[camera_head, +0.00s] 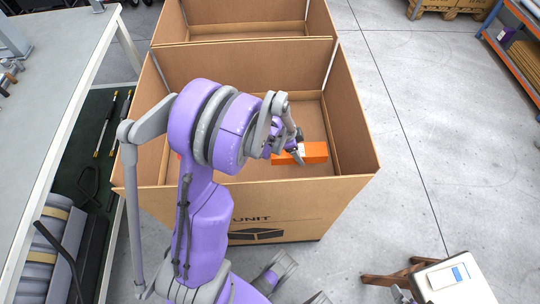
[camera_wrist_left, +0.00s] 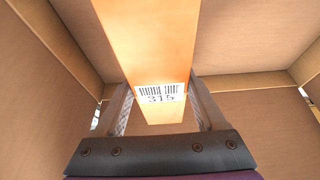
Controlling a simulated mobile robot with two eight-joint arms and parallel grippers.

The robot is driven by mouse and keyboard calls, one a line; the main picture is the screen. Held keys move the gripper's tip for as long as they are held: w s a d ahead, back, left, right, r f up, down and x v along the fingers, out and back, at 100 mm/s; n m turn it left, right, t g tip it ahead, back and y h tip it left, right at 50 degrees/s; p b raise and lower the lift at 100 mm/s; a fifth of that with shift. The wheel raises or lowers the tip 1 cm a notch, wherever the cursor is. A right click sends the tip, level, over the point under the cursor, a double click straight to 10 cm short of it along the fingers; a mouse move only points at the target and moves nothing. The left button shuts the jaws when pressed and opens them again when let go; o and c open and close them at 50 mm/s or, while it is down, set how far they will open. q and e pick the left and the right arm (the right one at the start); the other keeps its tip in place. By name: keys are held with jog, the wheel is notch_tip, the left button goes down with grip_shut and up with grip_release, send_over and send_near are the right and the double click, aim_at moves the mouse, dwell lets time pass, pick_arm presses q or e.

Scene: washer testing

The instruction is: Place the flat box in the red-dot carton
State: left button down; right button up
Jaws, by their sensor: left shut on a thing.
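The flat box (camera_head: 314,152) is orange with a white barcode label. My left gripper (camera_head: 293,150) is shut on it and holds it inside the front brown carton (camera_head: 278,194). In the left wrist view the flat box (camera_wrist_left: 150,45) lies between the two fingers of my left gripper (camera_wrist_left: 160,108), its label reading 315. Carton walls surround it there. A small red spot shows at the carton's left inner side, mostly hidden by my arm. I cannot tell whether the box touches the carton floor. My right gripper is not in view.
A second open carton (camera_head: 248,30) stands directly behind the front one. A grey-topped bench (camera_head: 60,75) is on the left, with items on its dark lower shelf. A white device (camera_head: 452,284) is at the bottom right.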

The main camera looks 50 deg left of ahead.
pick_arm(q)
jog(key=b, duration=0.1)
send_over(298, 169)
jog(key=s, duration=0.1)
jog(key=f, duration=0.5)
jog(key=shift+a, duration=0.4)
jog(key=shift+f+b, duration=0.4)
jog(key=shift+f, duration=1.75)
jog(key=shift+f, duration=0.1)
grip_release()
jog(key=shift+r, duration=0.45)
jog(key=p+v, duration=0.2)
jog(key=v, duration=0.9)
jog(key=shift+s+a+r, duration=0.1)
jog(key=shift+s+r, duration=0.05)
